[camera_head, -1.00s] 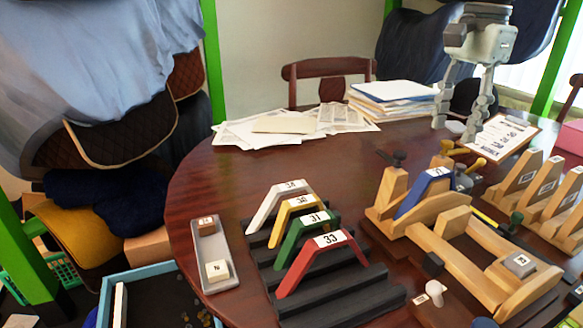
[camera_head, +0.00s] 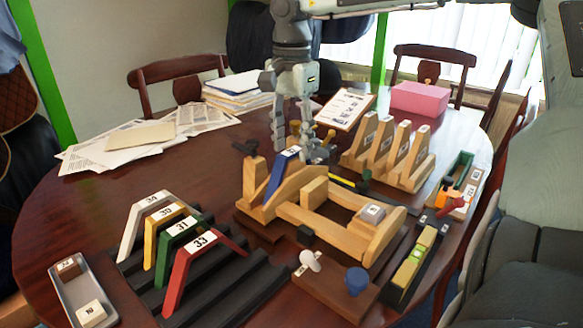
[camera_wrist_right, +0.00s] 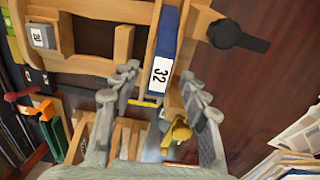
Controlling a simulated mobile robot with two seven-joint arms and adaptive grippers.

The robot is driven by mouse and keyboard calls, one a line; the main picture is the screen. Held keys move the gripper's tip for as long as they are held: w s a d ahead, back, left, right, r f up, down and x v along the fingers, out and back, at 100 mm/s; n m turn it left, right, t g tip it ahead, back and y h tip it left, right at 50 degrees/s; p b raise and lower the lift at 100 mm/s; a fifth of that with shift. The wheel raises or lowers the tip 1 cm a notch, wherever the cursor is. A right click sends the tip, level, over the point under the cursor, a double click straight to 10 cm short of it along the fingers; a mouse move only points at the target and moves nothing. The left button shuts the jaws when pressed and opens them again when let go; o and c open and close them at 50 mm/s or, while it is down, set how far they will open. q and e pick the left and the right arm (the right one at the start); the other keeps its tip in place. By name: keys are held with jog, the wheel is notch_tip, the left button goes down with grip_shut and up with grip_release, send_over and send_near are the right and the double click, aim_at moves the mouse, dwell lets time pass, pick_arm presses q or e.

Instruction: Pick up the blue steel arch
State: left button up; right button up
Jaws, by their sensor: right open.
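The blue steel arch (camera_head: 279,174), with a white label 32, sits tilted in the wooden fixture (camera_head: 326,219) in the head view. It also shows in the right wrist view (camera_wrist_right: 167,38), where its label faces the camera. My right gripper (camera_head: 299,142) points down at the labelled end of the arch, fingers apart. In the right wrist view, the open fingers (camera_wrist_right: 160,82) are on either side of the label end, with nothing between them firmly held. Whether they touch the arch cannot be told. My left gripper is in neither view.
A black rack (camera_head: 216,287) holds white, yellow, green and red arches left of the fixture. A dark knob (camera_wrist_right: 232,35) stands beside the arch. Wooden uprights (camera_head: 392,150) and a clipboard (camera_head: 345,108) are behind. A small tray (camera_head: 66,291) lies at lower left.

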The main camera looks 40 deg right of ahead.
jog(key=shift+c, duration=0.3)
grip_shut()
jog(key=shift+r, duration=0.1)
